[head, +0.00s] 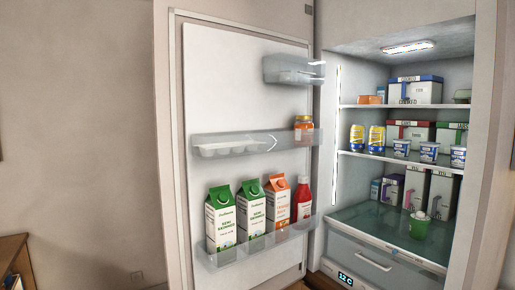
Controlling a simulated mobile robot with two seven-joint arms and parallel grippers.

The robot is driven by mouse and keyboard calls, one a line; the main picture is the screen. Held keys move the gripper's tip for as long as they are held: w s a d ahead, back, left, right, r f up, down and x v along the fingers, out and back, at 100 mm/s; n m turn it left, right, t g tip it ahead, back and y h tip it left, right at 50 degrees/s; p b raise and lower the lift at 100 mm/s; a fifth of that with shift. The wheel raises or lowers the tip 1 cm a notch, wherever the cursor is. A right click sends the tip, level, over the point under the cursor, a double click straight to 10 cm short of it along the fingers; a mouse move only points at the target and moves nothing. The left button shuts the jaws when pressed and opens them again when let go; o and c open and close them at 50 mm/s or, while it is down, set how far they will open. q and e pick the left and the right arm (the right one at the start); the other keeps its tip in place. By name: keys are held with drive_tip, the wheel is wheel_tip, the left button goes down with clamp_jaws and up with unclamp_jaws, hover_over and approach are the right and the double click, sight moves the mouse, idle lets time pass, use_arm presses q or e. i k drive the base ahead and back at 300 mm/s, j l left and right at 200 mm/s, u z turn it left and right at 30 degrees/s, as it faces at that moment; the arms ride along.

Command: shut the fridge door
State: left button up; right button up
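The fridge door (252,82) stands wide open, hinged beside the left side of the fridge (408,60), with its inner face towards me. Its bottom shelf (262,246) holds several cartons and a red bottle (303,200). Its middle shelf (224,143) holds an egg tray and an orange-lidded jar (303,130). A small covered bin (290,70) sits at the top. The door's outer face and handle are hidden. Neither of my grippers is in view.
Inside the fridge are boxes (415,90), yellow cans (366,138), tubs (428,152) and a green cup (419,226). A closed drawer (375,262) lies below. A wooden cabinet (13,260) stands at the lower left; bare wall (85,130) is between it and the door.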

sight(224, 115)
drive_tip(key=i+j+z, duration=0.8)
drive_tip(key=j, duration=0.15)
drive_tip(key=i+j+z, duration=0.15)
drive_tip(key=j+z, duration=0.25)
drive_tip(key=j, duration=0.2)
drive_tip(key=i+j+z, duration=0.1)
drive_tip(key=j+z, duration=0.35)
drive_tip(key=j, duration=0.2)
drive_tip(key=j+z, duration=0.4)
drive_tip(key=j, duration=0.3)
drive_tip(key=j+z, duration=0.4)
drive_tip(key=j, duration=0.3)
drive_tip(key=k+j+z, duration=0.1)
drive_tip(key=j, duration=0.3)
drive_tip(key=k, duration=0.1)
